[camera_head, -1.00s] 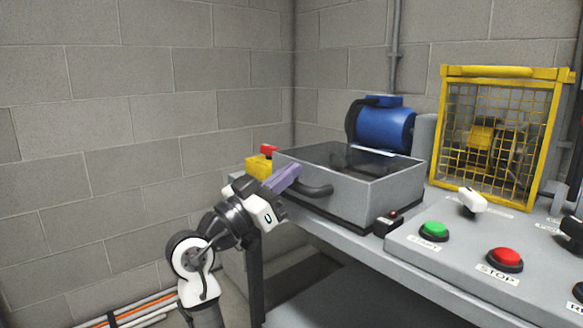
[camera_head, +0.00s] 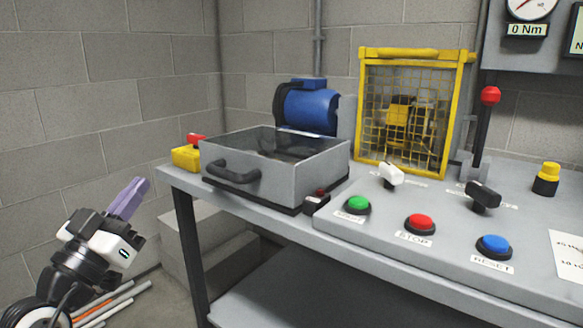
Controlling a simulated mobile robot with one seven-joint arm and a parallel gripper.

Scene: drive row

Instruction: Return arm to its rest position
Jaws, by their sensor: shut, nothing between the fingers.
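My gripper (camera_head: 134,190) is at the lower left of the head view, with purple fingers pointing up and to the right. Its fingers are shut with nothing between them. It is in the open space left of the grey bench (camera_head: 205,215), clear of the bench and its equipment. The white and dark wrist of my arm shows below it. The lower part of my arm is cut off at the picture's corner.
A grey box (camera_head: 310,178) with a dark handle and clear lid stands at the bench's left end, near a yellow-and-red switch (camera_head: 186,157). A yellow mesh guard (camera_head: 361,120) stands behind the control panel (camera_head: 345,235). Pipes (camera_head: 105,305) lie on the floor.

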